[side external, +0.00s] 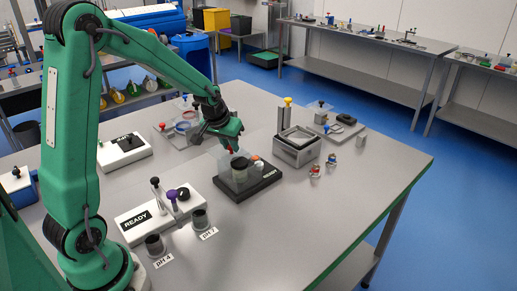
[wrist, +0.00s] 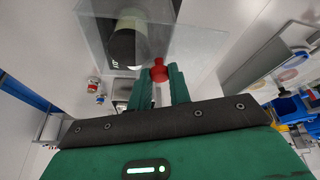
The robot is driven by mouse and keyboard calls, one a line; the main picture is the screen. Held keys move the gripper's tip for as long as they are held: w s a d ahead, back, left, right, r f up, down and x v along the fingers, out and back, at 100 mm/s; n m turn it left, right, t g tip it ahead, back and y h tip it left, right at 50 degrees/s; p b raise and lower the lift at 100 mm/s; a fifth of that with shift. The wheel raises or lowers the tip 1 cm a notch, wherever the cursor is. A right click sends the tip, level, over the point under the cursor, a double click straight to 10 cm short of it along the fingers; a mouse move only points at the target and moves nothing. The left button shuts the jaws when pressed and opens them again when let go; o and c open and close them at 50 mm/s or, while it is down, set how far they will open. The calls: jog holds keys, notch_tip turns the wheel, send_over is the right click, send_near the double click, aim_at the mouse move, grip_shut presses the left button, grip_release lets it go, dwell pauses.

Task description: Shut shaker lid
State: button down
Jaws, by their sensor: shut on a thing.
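The shaker is a black base (side external: 268,181) with pale lettering on its front, near the middle of the table. A dark cylindrical vessel (side external: 240,173) stands on it and also shows through the lid in the wrist view (wrist: 122,48). The clear lid (side external: 222,161) has a red knob (wrist: 159,70); in the wrist view its see-through panel (wrist: 188,42) spans the top. My gripper (side external: 231,149) is shut on the red knob. The lid looks raised, but its exact angle and hinge are hard to tell.
A white READY unit (side external: 160,216) with posts and dark cups (side external: 155,244) stands at front left. The table's front right is clear.

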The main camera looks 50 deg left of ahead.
jog(key=shift+h, duration=0.3)
jog(key=d, duration=0.6)
jog(key=shift+d, duration=0.25)
jog(key=c, duration=1.3)
grip_release()
jog(key=shift+a+r, duration=0.1)
jog(key=shift+r, duration=0.1)
jog(key=v, duration=0.7)
jog(key=shift+s+r, duration=0.2)
jog(key=shift+r, duration=0.1)
